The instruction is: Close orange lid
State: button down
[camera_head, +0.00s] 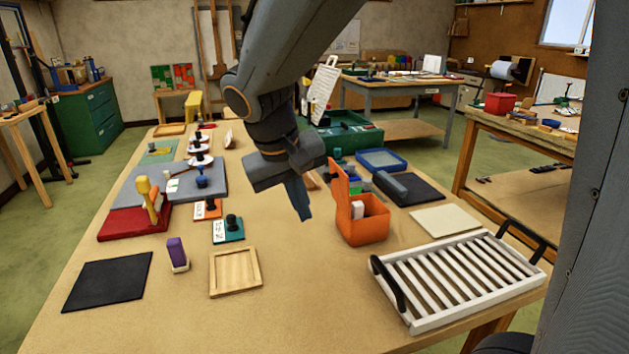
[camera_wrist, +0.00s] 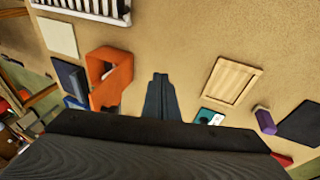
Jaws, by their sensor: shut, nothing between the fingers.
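An orange box (camera_head: 363,226) stands on the right half of the table, and its orange lid (camera_head: 339,185) stands up, open, on the box's left side. A white item (camera_head: 358,209) shows inside the box. In the wrist view the box (camera_wrist: 122,72) and the lid (camera_wrist: 105,94) lie left of my gripper (camera_wrist: 160,78). In the head view my gripper (camera_head: 304,213) points down, shut and empty, left of the lid and above the table, apart from it.
A white slatted tray (camera_head: 420,318) with dark handles is at the front right. A wooden tray (camera_head: 235,272), a purple-topped stamp (camera_head: 177,253) and a black mat (camera_head: 108,280) lie at the front left. A dark mat (camera_head: 425,190) lies behind the box. The table's front middle is clear.

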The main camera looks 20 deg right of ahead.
jog(key=w+a+r+m+t+h+b, duration=0.1)
jog(key=w+a+r, duration=0.1)
jog(key=r, duration=0.3)
jog(key=w+a+r+t+h+b, duration=0.1)
jog(key=w+r, duration=0.2)
jog(key=r, duration=0.1)
jog(key=w+d+f+p, duration=0.4)
jog(key=d+f, duration=0.3)
jog(key=d, duration=0.1)
jog(key=shift+d+t+h, duration=0.15)
jog(key=shift+t+h, duration=0.15)
jog(key=shift+w, duration=0.1)
